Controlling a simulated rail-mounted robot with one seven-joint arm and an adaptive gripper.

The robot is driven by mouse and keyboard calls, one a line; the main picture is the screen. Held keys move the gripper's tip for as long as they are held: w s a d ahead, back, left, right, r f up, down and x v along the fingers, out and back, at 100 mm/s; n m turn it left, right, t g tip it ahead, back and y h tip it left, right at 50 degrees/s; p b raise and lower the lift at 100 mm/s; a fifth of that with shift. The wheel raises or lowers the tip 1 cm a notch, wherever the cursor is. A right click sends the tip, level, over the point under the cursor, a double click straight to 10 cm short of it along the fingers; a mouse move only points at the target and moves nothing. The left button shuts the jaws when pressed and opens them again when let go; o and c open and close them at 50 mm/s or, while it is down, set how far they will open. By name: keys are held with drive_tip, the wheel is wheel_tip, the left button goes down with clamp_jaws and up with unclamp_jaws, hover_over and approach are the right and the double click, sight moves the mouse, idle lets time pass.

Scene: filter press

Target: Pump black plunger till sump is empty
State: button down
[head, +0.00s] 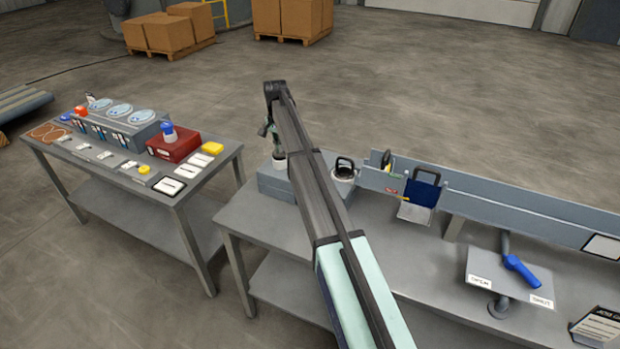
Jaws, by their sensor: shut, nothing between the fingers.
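My arm reaches from the bottom middle to the left end of the bench, and its far end bends down there. My gripper (271,133) shows small and dark beside the arm, pointing down, partly covered; it is shut and empty. Below it is a small white cylinder (280,164) on a grey box (272,184) at the bench's left end. I cannot make out a black plunger there, or whether the gripper touches anything. The liquid level in the sump is not visible.
A long grey rail (520,208) runs along the bench's back. A dark blue panel (422,191) and a blue lever (522,270) between OPEN and SHUT labels stand on the right. A separate table (105,190) on the left holds a red box (173,146) and several small items.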

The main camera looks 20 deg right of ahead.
drive_tip(key=shift+r+p, duration=0.95)
drive_tip(key=shift+r, duration=1)
drive_tip(key=shift+f, duration=0.1)
drive_tip(key=shift+f+b, duration=0.55)
drive_tip(key=shift+f, duration=1.35)
drive_tip(key=shift+r, duration=0.1)
drive_tip(key=shift+r+p, duration=0.95)
drive_tip(key=shift+r, duration=0.95)
drive_tip(key=shift+d, duration=0.1)
